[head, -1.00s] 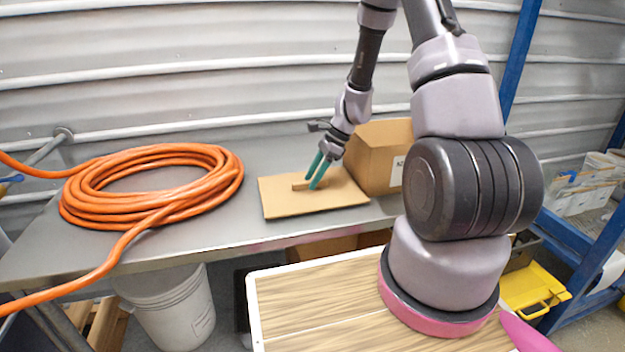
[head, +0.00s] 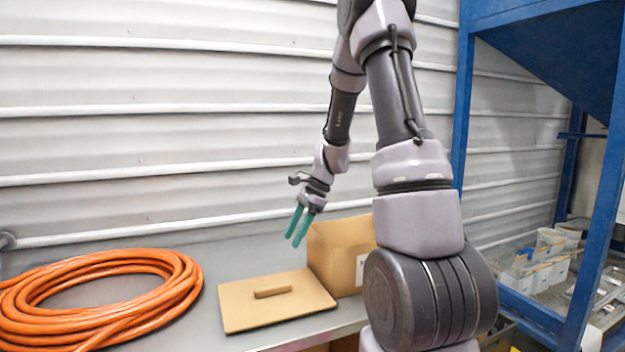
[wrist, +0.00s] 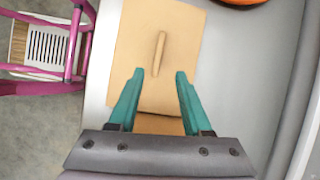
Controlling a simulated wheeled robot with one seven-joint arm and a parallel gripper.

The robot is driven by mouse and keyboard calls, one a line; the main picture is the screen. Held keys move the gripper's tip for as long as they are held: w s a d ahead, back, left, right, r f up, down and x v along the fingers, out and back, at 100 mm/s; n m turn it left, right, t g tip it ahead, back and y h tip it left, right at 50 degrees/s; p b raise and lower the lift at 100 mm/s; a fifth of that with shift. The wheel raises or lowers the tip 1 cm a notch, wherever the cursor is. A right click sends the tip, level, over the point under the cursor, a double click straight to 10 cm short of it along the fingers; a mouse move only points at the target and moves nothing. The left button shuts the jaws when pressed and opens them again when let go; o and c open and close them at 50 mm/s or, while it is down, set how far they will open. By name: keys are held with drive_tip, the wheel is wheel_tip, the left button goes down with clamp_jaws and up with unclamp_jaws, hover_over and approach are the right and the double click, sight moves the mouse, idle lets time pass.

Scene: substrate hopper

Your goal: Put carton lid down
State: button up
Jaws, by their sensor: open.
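The carton lid (head: 252,308) is a flat tan board with a raised bar handle (head: 273,291). It lies flat on the grey bench, just left of the open cardboard carton (head: 335,255). The lid also shows in the wrist view (wrist: 185,75), with its handle (wrist: 159,52) beyond the fingertips. My gripper (head: 299,226) is above the lid and near the carton's left side, with teal fingers pointing down. In the wrist view my gripper (wrist: 159,75) has its fingers spread apart with nothing between them. My arm hides part of the carton's right side.
A coiled orange hose (head: 95,300) lies on the bench (head: 215,265) left of the lid. A blue steel frame (head: 462,110) stands at the right, with small boxes (head: 540,270) behind it. A corrugated metal wall closes the back. Bench surface between hose and lid is bare.

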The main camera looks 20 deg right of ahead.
drive_tip(key=s+a+r+n+t+h, duration=0.1)
drive_tip(key=s+r+n+t, duration=0.2)
drive_tip(key=s+r+n, duration=0.3)
drive_tip(key=s+a+r+n+t+h, duration=0.1)
drive_tip(key=s+r+n, duration=0.5)
drive_tip(key=s+r, duration=0.8)
wheel_tip(320, 180, up, 3)
drive_tip(key=t+h, duration=0.1)
drive_tip(key=t, duration=0.1)
drive_tip(key=shift+t+h, duration=0.3)
drive_tip(key=shift+t, duration=0.1)
